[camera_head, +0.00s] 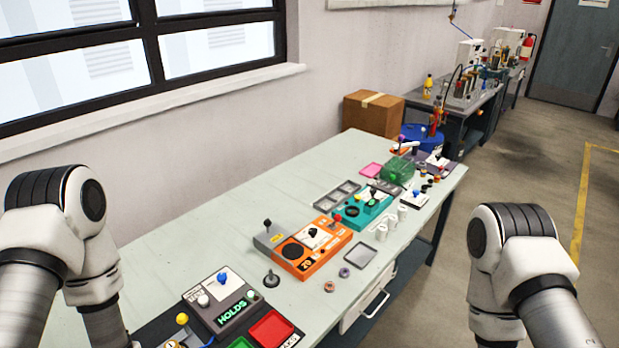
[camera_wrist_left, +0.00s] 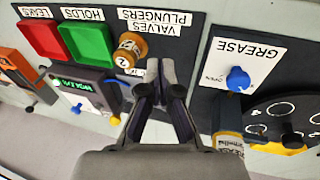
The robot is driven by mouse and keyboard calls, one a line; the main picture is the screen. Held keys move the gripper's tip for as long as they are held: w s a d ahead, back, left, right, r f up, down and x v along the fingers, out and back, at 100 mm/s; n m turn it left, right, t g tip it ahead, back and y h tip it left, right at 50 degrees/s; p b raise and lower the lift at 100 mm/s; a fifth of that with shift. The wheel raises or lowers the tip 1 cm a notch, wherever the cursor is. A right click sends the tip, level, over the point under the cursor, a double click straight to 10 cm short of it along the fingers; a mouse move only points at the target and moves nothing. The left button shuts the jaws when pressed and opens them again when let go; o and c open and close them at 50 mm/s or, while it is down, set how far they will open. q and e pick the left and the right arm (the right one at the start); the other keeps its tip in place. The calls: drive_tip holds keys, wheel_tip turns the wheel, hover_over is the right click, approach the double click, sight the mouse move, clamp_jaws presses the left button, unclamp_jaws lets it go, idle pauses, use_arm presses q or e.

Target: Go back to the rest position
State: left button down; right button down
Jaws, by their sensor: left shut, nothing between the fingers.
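My left gripper (camera_wrist_left: 160,72) shows in the left wrist view, pointing at the table with its two dark fingers together and nothing between them. It hangs above a dark mat, beside a gold-brown cylinder (camera_wrist_left: 129,50) by the valves and plungers label. In the head view my left arm (camera_head: 70,235) comes in at the left, but its gripper is below the frame. My right arm (camera_head: 520,260) is at the right, beyond the table's edge. Its gripper is not in view.
Near the left gripper are a green tray (camera_wrist_left: 86,44), a red tray (camera_wrist_left: 42,38), a grease panel (camera_wrist_left: 244,62) with a blue knob, and a black round holder (camera_wrist_left: 285,117). An orange device (camera_head: 310,247) and a teal device (camera_head: 362,208) stand farther back. The table's window side (camera_head: 225,215) is clear.

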use_arm(q)
drive_tip(key=s+d+f+m+g, duration=0.2)
drive_tip(key=s+f+m+g, duration=0.15)
drive_tip(key=s+m, duration=0.55)
wheel_tip(320, 180, down, 10)
drive_tip(key=s+b, duration=0.2)
drive_tip(key=b, duration=0.8)
drive_tip(key=shift+y, duration=0.3)
drive_tip(key=shift+w, duration=0.15)
idle(2.4)
